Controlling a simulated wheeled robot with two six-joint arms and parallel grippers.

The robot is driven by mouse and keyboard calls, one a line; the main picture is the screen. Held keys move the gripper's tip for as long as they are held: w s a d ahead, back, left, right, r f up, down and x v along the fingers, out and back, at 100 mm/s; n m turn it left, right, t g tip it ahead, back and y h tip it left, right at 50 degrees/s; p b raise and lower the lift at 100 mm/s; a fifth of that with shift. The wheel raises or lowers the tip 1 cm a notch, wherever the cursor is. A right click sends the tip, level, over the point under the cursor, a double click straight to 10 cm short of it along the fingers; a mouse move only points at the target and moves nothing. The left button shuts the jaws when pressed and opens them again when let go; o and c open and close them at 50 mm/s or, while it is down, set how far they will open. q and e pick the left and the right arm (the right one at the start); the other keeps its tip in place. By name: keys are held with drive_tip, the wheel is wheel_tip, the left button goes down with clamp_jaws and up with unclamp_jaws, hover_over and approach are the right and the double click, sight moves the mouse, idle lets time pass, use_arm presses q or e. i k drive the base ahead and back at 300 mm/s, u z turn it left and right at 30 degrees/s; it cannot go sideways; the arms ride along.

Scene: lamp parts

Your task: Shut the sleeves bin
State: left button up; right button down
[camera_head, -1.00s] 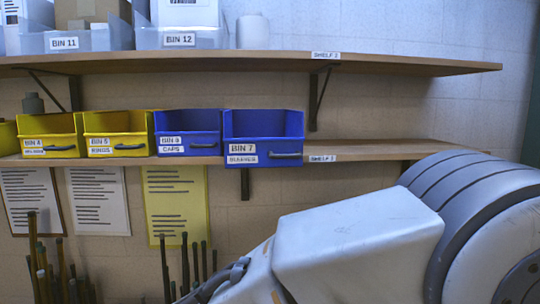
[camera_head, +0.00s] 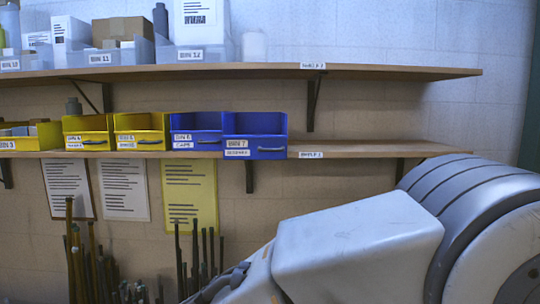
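The sleeves bin, a blue bin labelled BIN 7 (camera_head: 255,146), stands at the right end of the bin row on the lower shelf. Its open top faces up and its front has a dark handle. Its front hangs a little lower and further forward than the blue caps bin, BIN 6 (camera_head: 196,144), beside it on the left. The inside of the sleeves bin is largely hidden. A big white and grey link of my arm fills the lower right.
Yellow bins (camera_head: 139,141) stand left of the blue ones. The lower shelf (camera_head: 390,149) is bare to the right of the sleeves bin. An upper shelf (camera_head: 400,73) with clear bins overhangs the row. Dark rods (camera_head: 90,265) stand below, near papers on the wall.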

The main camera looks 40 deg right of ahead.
sight(245, 136)
drive_tip(key=i, duration=0.45)
drive_tip(key=z, duration=2.5)
